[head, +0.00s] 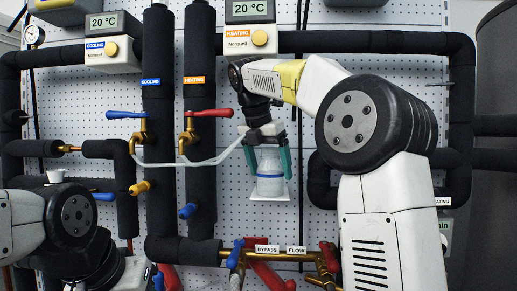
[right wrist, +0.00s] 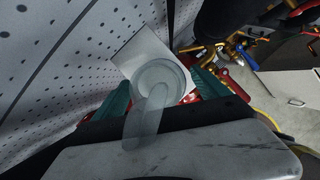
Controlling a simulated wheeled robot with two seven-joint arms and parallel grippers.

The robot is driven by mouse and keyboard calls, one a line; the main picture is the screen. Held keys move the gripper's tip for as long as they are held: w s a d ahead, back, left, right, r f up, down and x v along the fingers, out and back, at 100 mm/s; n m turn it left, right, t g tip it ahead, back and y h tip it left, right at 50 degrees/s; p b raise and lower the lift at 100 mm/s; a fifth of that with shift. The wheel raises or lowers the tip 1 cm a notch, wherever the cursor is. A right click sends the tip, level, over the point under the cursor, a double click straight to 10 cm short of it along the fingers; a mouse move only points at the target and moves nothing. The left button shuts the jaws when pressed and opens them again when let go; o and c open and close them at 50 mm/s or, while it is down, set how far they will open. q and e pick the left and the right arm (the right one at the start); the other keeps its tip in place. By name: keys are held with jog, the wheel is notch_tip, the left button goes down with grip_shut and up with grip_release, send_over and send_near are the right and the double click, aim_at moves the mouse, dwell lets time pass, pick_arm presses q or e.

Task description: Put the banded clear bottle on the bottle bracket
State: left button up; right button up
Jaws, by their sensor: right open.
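The clear bottle (head: 270,176) stands upright on the white bottle bracket (head: 256,196), a small plate on the perforated wall. A blue band shows round the bottle, and its lower part looks whitish. My right gripper (head: 269,164) is around its upper part, with one teal finger on each side, jaws open. In the right wrist view the bottle (right wrist: 172,76) is seen from above, between the teal fingers, with the bracket plate (right wrist: 140,53) under it. Any slight gap under the bottle is too small to tell. My left gripper is out of view; only its arm shows at lower left.
A pale tube (head: 190,163) loops from the valves to near my right gripper. Blue (head: 126,115) and red (head: 209,113) valve levers stand out left of it. Bypass and flow valves (head: 282,256) lie below the bracket. Thick black pipes (head: 200,70) run at left.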

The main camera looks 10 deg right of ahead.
aim_at(266, 148)
jog(key=v, duration=1)
jog(key=shift+s+r, duration=0.15)
jog(key=shift+s, duration=0.1)
